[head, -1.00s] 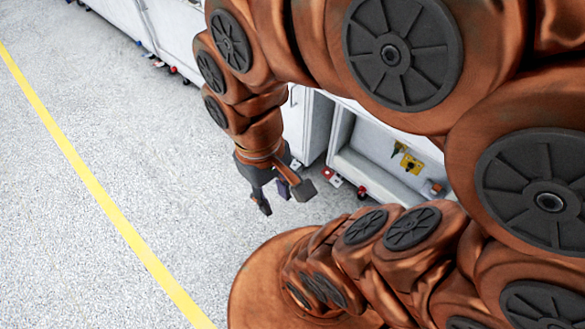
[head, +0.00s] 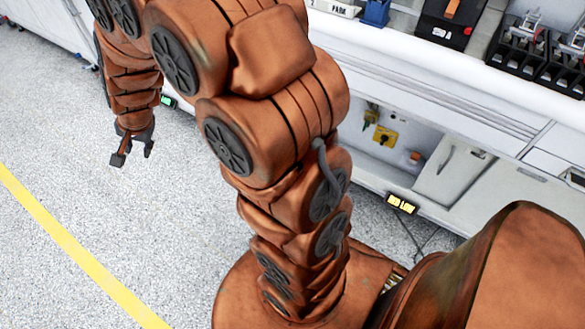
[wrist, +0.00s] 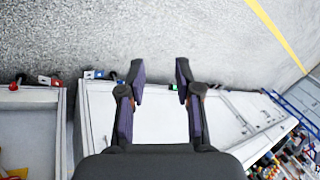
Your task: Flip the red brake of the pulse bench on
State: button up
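My gripper (head: 132,152) hangs open and empty over the grey floor at the left of the head view. In the wrist view its two fingers (wrist: 160,82) are apart with nothing between them. At the left of the wrist view, small red parts (wrist: 57,82) show at the foot of a white bench (wrist: 35,125), well off my fingers. No readable name marks the pulse bench.
A long white bench (head: 440,75) runs along the right, with a black box (head: 447,22) and black racks (head: 515,45) on top. A lit yellow sign (head: 402,203) is low at its front. The floor (head: 60,140) at left is clear, with a yellow line (head: 75,250).

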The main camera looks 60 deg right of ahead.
jog(key=w+d+f+m+t+h+b, duration=0.15)
jog(key=w+d+f+m+b, duration=0.25)
jog(key=w+d+f, duration=0.45)
jog(key=w+d+f+m+t+h+b, duration=0.15)
jog(key=w+d+f+m+b, duration=0.3)
jog(key=f, duration=0.65)
jog(key=w+d+f+m+h+b, duration=0.2)
jog(key=d+f+m+h+b, duration=0.45)
jog(key=d+f, duration=0.8)
jog(key=s+d+f+m+g+h+b, duration=0.1)
jog(key=s+d+f+m+h+b, duration=0.2)
jog(key=d+f, duration=0.4)
jog(key=s+d+f+m+g+h+b, duration=0.15)
jog(key=s+d+f+m+b, duration=0.3)
jog(key=f, duration=0.55)
jog(key=s+d+f+m+g+h+b, duration=0.2)
jog(key=s+d+f+h+b, duration=0.15)
jog(key=s+f+b, duration=0.35)
jog(key=s+d+f+m+g+h+b, duration=0.25)
jog(key=s+d+f, duration=0.25)
jog(key=s, duration=0.4)
jog(key=shift+y, duration=0.3)
jog(key=shift+w+d+r+b, duration=0.15)
jog(key=shift+d+b, duration=0.65)
jog(key=shift+d, duration=1.1)
jog(key=shift+w+d+b, duration=0.1)
jog(key=shift+d+b, duration=0.7)
jog(key=shift+d, duration=1.05)
